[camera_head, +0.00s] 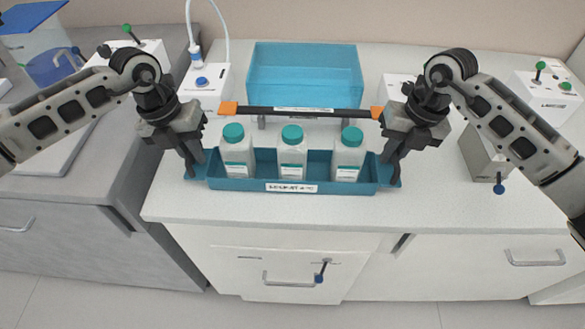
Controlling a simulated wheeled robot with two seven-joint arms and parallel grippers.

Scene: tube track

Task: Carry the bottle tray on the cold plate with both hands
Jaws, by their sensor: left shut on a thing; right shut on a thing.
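The teal bottle tray (230,184) is near the front of the white counter, with a white label on its front wall. It holds three clear bottles with green caps: a left one (237,155), a middle one (292,155) and a right one (348,158), all upright. My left gripper (196,172) is shut on the tray's left end handle. My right gripper (391,175) is shut on its right end handle. I cannot tell whether the tray touches the counter. I cannot clearly make out a cold plate.
A dark bar with orange ends (340,112) lies behind the bottles. A translucent blue bin (305,82) stands at the back. A grey box (484,155) is at the right. The white counter (440,215) is clear at the front right.

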